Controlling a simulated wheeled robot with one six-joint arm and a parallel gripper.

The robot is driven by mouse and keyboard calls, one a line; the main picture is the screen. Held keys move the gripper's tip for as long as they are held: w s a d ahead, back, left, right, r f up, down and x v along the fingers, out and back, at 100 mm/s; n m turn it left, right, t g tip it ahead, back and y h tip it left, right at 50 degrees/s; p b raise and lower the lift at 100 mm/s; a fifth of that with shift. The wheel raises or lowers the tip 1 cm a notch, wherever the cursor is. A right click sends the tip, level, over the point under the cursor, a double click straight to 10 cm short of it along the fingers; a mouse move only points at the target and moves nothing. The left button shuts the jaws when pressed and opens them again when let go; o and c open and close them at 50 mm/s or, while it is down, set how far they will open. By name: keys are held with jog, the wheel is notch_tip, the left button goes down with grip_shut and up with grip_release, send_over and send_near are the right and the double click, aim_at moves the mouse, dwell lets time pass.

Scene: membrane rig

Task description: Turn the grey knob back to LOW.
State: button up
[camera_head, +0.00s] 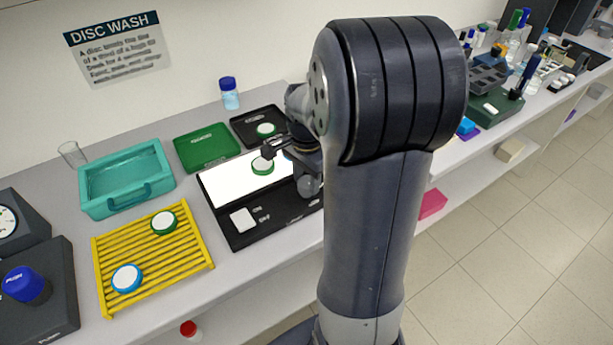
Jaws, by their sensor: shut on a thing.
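A black light box (235,235) with a bright white panel lies on the bench, left of my arm. A rounded grey shape, which looks like the grey knob (309,186), shows at its right front part, directly below my wrist. My gripper (304,170) is down over this part of the box and appears shut on the knob. The fingertips are small and partly hidden, so the exact grip is unclear. Faint markings lie near the knob, but I cannot read LOW or the knob's setting. My upper arm covers the right end of the box.
A green-rimmed disc (262,166) lies on the lit panel, close to my wrist. A white switch (242,220) is at the front left of the box. A yellow rack (105,270) with two discs, a teal tray (90,207) and a green tray (207,164) stand leftward.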

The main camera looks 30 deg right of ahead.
aim_at(307, 181)
jog(key=shift+m, duration=1.1)
jog(key=o, duration=1)
notch_tip(307, 181, up, 11)
jog(key=shift+f, duration=0.1)
jog(key=shift+f, duration=0.15)
